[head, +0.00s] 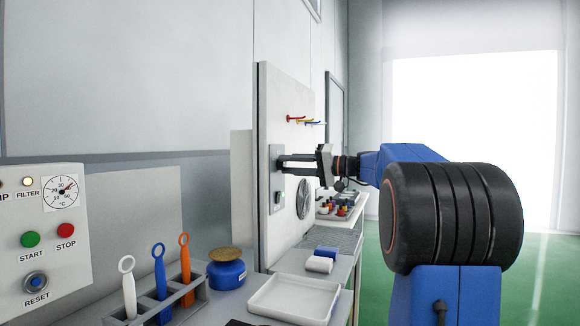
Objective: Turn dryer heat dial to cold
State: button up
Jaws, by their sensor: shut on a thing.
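The dryer panel (283,100) is an upright white board seen at a steep angle. It carries a grey control plate (277,187) with a small dark switch on its lower part. My gripper (283,163) reaches in from the right, with its two dark fingers level and their tips at the upper part of this plate. It is shut on what appears to be the heat dial there. The dial itself is hidden by the fingers, so its pointer and setting cannot be read.
A round vent (303,198) sits just below my fingers. Coloured hooks (297,119) stick out above. A control box (90,240) stands left.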

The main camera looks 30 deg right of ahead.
jog(key=o, duration=1)
jog(key=v, duration=1.7)
jog(key=shift+s+d+f, duration=0.1)
jog(key=shift+s+d, duration=0.05)
jog(key=shift+d, duration=0.05)
